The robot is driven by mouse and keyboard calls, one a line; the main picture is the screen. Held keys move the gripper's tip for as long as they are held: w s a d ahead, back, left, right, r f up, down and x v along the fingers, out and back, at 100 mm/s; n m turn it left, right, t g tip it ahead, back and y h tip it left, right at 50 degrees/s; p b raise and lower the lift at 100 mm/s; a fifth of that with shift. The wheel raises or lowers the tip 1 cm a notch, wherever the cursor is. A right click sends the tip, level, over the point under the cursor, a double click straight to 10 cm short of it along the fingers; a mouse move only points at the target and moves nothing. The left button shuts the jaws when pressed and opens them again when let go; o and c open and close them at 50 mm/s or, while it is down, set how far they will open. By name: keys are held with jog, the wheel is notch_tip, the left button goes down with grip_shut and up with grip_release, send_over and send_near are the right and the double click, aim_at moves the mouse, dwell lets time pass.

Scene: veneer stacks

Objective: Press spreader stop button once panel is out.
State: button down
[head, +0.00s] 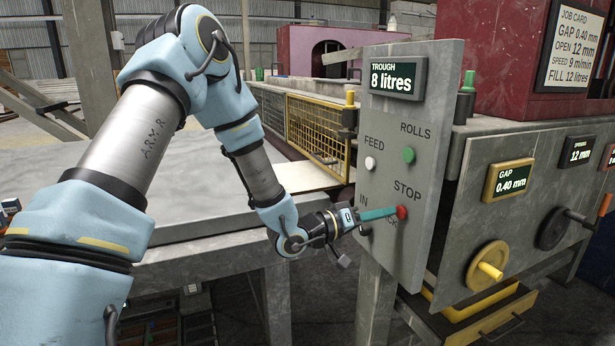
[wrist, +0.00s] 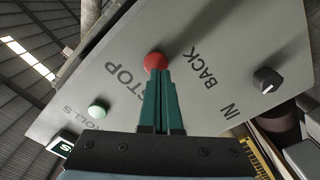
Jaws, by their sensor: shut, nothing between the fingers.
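The red STOP button (head: 402,212) is on the grey upright control panel (head: 405,120), below the STOP label. It also shows in the wrist view (wrist: 155,61). My gripper (head: 392,213) is shut and empty, with its green fingers pointing at the red button. In both views the fingertips overlap the button's edge or lie right at it. I cannot tell whether they press it. A veneer panel (head: 305,178) lies pale and flat behind my forearm, partly hidden, by the yellow mesh guard.
The control panel also carries a white FEED button (head: 370,163), a green ROLLS button (head: 408,155) and a black IN/BACK knob (wrist: 267,80). The trough display (head: 393,78) reads 8 litres. A yellow handwheel (head: 488,265) stands to the right. A grey table (head: 200,200) lies under my arm.

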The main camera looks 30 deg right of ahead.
jog(key=a+b, duration=0.2)
jog(key=a, duration=1.3)
jog(key=w+a+f+n+t+y+p, duration=0.1)
jog(key=w+a+f+n+t+y, duration=0.2)
jog(key=w+a+y, duration=0.4)
jog(key=w+a+f+t+y, duration=0.2)
jog(key=w+a+t+y, duration=0.2)
jog(key=w+a, duration=0.45)
jog(key=s+a+r+n+g+y+p, duration=0.1)
jog(key=s+a+n+y, duration=0.15)
jog(key=a, duration=0.55)
jog(key=s+a+r+n+y, duration=0.1)
jog(key=s+a+y, duration=0.15)
jog(key=a, duration=0.45)
jog(key=s+a+r+n+g+y, duration=0.1)
jog(key=s+a+n+g, duration=0.1)
jog(key=s, duration=0.5)
jog(key=shift+s+a+r+g+y, duration=0.35)
jog(key=shift+a+g, duration=0.35)
jog(key=shift+a, duration=0.55)
jog(key=shift+w, duration=0.1)
